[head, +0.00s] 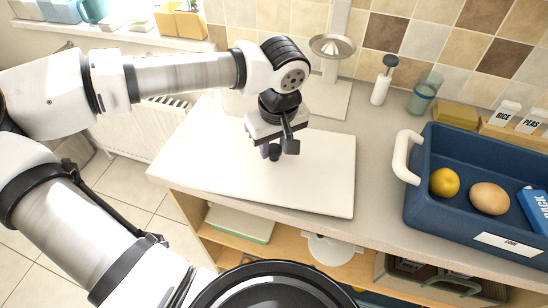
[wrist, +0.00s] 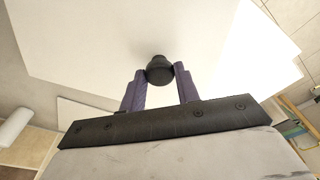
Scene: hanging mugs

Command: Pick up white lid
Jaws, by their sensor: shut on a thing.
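The white lid (head: 322,165) is a broad, flat, light-coloured panel with a black knob, over the left part of the counter. In the wrist view the lid (wrist: 85,40) fills much of the upper picture. Its round black knob (wrist: 159,69) sits between the two purple fingers of my gripper (wrist: 160,76). In the head view the fingers partly hide the knob. I cannot tell whether the lid rests on the counter or is slightly raised.
A blue crate (head: 420,205) with a lemon (head: 444,182), a round tan item (head: 489,198) and a blue box stands at right. A white dispenser (head: 380,90) and a glass (head: 421,98) stand behind. A tiled wall bounds the back. Open shelves lie below the counter.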

